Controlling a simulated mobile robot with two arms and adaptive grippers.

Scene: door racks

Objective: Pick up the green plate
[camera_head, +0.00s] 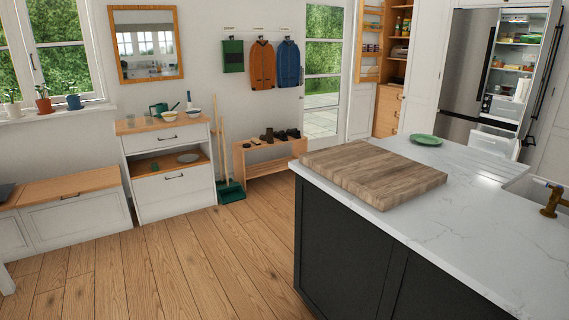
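The green plate (426,140) lies flat on the white marble top of the kitchen island (480,225), near its far edge. It sits beyond the wooden cutting board (374,172) and apart from it. Nothing covers the plate. Neither of my grippers shows in the head view.
A brass tap and sink (551,199) are at the right. The fridge (492,75) behind stands open. A white cabinet (168,165), a broom and a shoe bench (265,155) line the back wall. The wooden floor (190,265) at left is clear.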

